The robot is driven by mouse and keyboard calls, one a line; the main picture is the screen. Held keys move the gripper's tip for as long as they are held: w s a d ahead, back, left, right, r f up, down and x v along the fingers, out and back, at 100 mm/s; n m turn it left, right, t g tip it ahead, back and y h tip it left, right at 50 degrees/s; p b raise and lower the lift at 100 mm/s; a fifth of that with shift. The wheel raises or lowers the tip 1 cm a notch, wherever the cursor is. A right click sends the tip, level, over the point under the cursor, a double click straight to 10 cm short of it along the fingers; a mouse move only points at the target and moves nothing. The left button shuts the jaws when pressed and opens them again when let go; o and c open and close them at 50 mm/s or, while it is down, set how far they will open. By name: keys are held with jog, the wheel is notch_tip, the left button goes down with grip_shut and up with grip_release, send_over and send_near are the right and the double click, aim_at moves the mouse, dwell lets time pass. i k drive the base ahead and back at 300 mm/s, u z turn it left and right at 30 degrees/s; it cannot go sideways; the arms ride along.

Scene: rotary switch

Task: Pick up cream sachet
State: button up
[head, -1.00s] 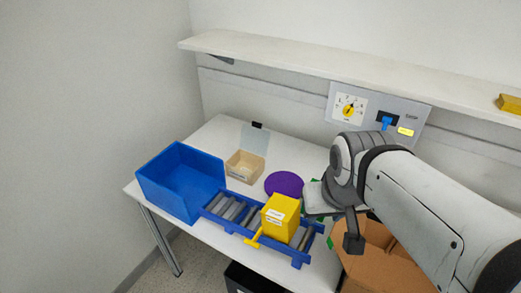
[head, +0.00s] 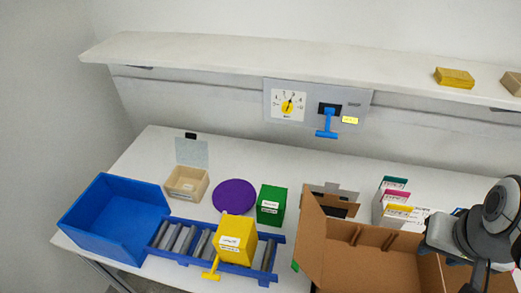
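I cannot make out a cream sachet for certain in the head view. An upright holder (head: 402,214) stands at the right of the table behind the open carton, with compartments labelled teal, pink and yellow; what lies in it is too small to tell. My gripper (head: 452,240) is at the right edge, in front of the holder and over the carton's right side. Its fingers are not clear, so I cannot see whether it is open or holds anything.
An open cardboard carton (head: 357,255) fills the front right. Left of it are a green box (head: 271,205), a purple disc (head: 234,196), a yellow box (head: 235,239) on a blue roller track (head: 170,238), a beige tray (head: 187,184) and a blue bin (head: 115,220). A shelf (head: 290,65) overhangs.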

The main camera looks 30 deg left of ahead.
aim_at(190, 187)
jog(key=z, duration=0.65)
jog(key=k, duration=1.35)
jog(key=u, duration=2.2)
jog(key=i, duration=1)
jog(key=u, duration=0.05)
